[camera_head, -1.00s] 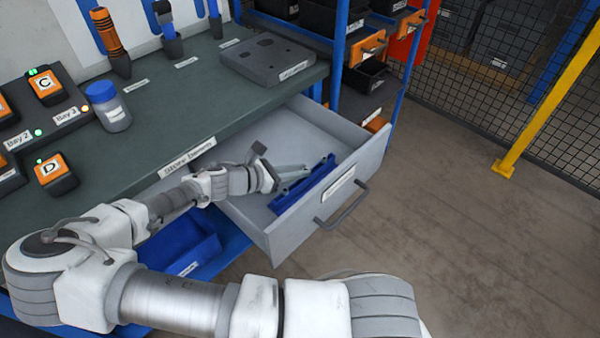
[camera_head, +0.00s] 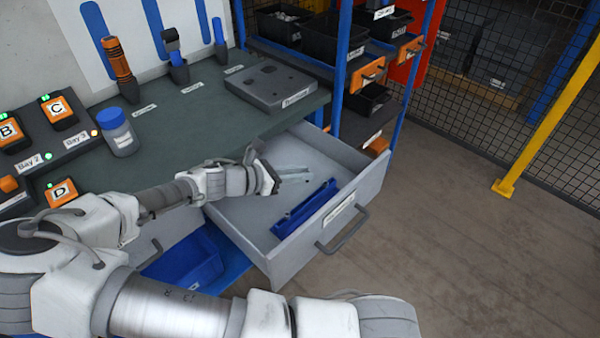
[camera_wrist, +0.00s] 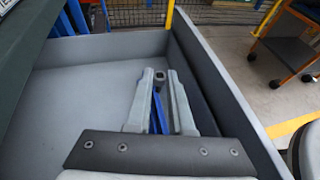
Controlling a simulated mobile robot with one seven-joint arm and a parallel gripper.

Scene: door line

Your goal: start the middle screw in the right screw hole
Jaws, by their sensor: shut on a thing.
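My gripper (camera_head: 308,173) is over the open drawer, its fingers pointing right. In the wrist view, a small dark piece (camera_wrist: 160,77) sits between its two fingertips; it looks like a screw head, but is too small to tell which screw. A blue rack (camera_head: 304,208) lies in the drawer along its front, below and apart from the fingers; its blue also shows between the fingers in the wrist view (camera_wrist: 157,112). No screws can be made out in it. A grey block (camera_head: 262,92) with dark round holes in its top lies on the bench, behind the drawer.
The open drawer (camera_head: 375,190) has raised walls around my gripper. A blue bin (camera_head: 190,262) is below. A blue post (camera_head: 339,60) stands right of the block.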

